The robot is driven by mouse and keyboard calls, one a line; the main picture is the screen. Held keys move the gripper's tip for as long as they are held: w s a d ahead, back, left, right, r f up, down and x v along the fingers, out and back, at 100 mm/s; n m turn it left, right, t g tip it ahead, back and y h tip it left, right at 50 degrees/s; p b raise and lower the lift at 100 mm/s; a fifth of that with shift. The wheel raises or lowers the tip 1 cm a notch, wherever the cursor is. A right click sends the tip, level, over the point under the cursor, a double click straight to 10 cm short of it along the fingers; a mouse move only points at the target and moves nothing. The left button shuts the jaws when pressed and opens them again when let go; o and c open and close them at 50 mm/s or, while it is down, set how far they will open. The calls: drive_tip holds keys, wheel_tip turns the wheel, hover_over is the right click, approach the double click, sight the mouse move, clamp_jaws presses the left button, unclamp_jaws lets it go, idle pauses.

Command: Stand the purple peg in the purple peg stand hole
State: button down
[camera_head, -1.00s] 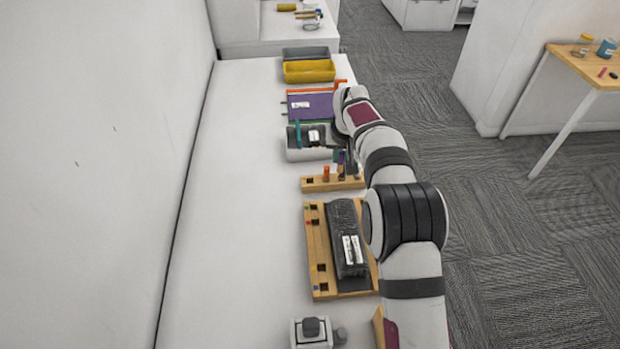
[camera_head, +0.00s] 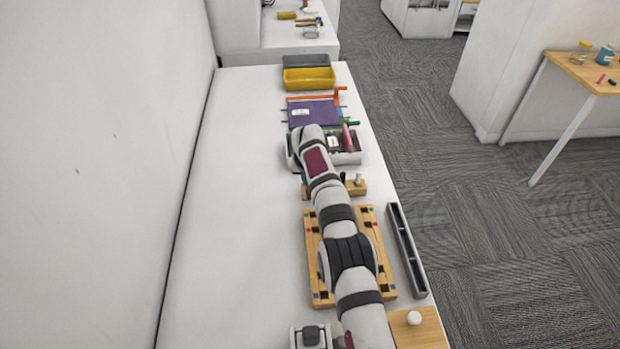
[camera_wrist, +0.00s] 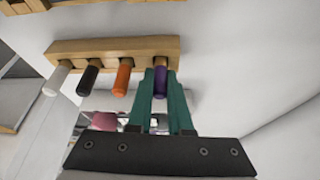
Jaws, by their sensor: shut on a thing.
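The purple peg (camera_wrist: 166,84) is between the two teal fingers of my gripper (camera_wrist: 161,88), which are shut on it in the wrist view. It lines up with the far right end of the wooden peg stand (camera_wrist: 110,50). Its lower end is partly hidden, so I cannot tell how deep it sits. A white peg (camera_wrist: 57,78), a black peg (camera_wrist: 88,77) and an orange peg (camera_wrist: 122,78) stand in the same row to its left. In the head view my arm covers most of the stand (camera_head: 354,188) and hides the gripper and purple peg.
A wooden board with square holes (camera_head: 311,250) lies nearer, under my arm. A dark narrow tray (camera_head: 407,252) lies to its right. Beyond the stand are a grey box, a purple folder (camera_head: 315,114) and a yellow bin (camera_head: 308,79). The table's left side is clear.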

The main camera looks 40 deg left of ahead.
drive_tip(key=shift+f, duration=0.15)
drive_tip(key=c, duration=0.8)
unclamp_jaws()
drive_tip(key=shift+c, duration=0.2)
